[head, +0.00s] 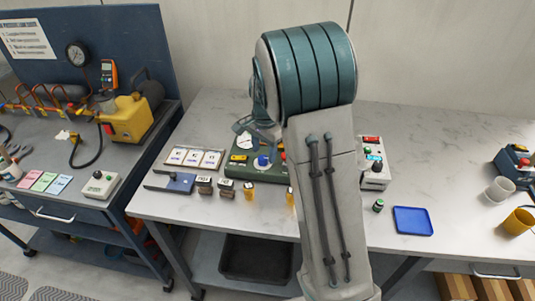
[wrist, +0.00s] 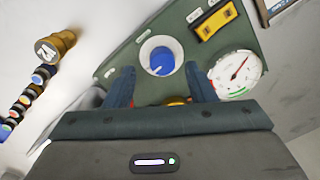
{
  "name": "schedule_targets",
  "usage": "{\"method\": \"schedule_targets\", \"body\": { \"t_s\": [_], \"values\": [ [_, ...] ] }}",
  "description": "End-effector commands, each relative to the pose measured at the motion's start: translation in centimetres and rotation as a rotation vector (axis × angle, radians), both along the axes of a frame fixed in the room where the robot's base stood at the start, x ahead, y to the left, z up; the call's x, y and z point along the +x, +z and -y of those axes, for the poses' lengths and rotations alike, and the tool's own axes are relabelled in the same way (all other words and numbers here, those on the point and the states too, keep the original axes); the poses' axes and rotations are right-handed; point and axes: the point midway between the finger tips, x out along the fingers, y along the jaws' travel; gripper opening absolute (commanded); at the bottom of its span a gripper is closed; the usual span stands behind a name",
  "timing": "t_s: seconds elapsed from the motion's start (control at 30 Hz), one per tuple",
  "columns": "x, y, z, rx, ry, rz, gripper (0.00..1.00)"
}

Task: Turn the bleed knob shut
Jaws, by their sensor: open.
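The green control panel (wrist: 178,25) fills the upper middle of the wrist view. A blue knob (wrist: 162,61) with a pale pointer line sits on it in a white round collar; I take it for the bleed knob, as its label is too small to read. The knob also shows in the head view (head: 262,162), left of my arm. My gripper (wrist: 159,70) is open and empty. Its two fingers point at the panel, one on each side of the knob in the picture; I cannot tell how far above it they are. A white gauge with a red needle (wrist: 238,74) is beside the right finger.
A yellow switch block (wrist: 212,18) is on the panel. Small labelled blocks (head: 205,185) and a card tray (head: 193,158) stand left of it. A grey box (head: 375,172) and blue tray (head: 412,220) are right of my arm.

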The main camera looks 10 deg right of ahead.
Motion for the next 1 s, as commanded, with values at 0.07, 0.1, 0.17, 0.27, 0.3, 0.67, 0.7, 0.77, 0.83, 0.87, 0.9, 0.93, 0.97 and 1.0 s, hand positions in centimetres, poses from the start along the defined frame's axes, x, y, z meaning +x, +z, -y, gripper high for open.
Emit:
{"method": "schedule_targets", "body": {
  "t_s": [0.07,0.1,0.17,0.27,0.3,0.67,0.7,0.77,0.83,0.87,0.9,0.93,0.97,1.0],
  "values": [
    [0.0,-1.2,0.0,0.0,0.001,-0.004,0.5],
    [0.0,-1.6,0.0,0.0,0.001,-0.002,0.5],
    [0.1,-2.1,-0.1,0.0,0.002,-0.001,0.5],
    [0.1,-2.6,-0.1,0.0,0.002,0.0,0.5],
    [0.1,-2.7,-0.1,0.0,0.002,0.0,0.5],
    [0.1,-2.7,-0.1,0.0,0.002,0.0,0.19],
    [0.1,-2.7,-0.1,0.0,0.002,0.0,0.08],
    [0.1,-2.7,-0.1,-0.001,0.002,-0.001,0.05],
    [0.0,-2.7,1.4,0.0,-0.003,-0.001,0.06],
    [0.0,-2.7,1.0,-0.001,-0.001,-0.002,0.06],
    [0.0,-2.7,0.7,-0.002,0.0,-0.003,0.05],
    [0.0,-2.7,0.6,-0.002,-0.001,-0.003,0.06],
    [0.0,-2.8,0.6,-0.003,-0.001,-0.004,0.06],
    [-0.1,-2.8,0.5,-0.002,-0.001,-0.005,0.06]
  ]
}}
